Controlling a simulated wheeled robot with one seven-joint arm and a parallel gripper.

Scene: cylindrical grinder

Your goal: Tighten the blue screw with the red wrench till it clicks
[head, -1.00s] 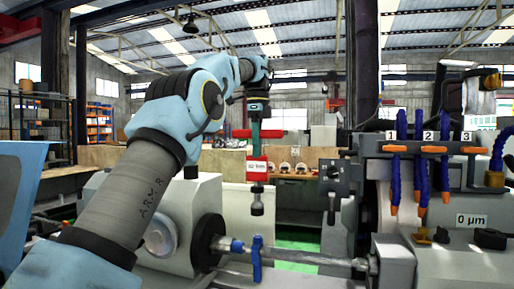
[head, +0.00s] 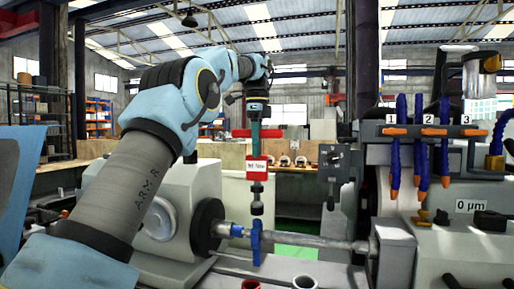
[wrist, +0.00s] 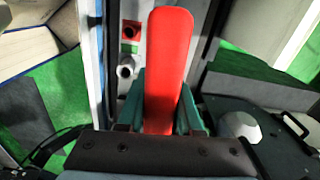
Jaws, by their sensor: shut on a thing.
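The red wrench (head: 257,176) hangs upright from my gripper (head: 256,132), with a red cross handle at the top, a white label and a dark lower end. In the wrist view its red handle (wrist: 168,70) lies between the green fingers, which are shut on it. The blue screw (head: 256,228) is on a blue clamp (head: 256,247) around the grey shaft. The wrench's lower end is directly above the screw and very close to it. I cannot tell whether they touch.
The grey shaft (head: 310,240) runs from the black chuck (head: 207,226) to the block at right. Blue hoses (head: 422,150) with orange tips hang at right.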

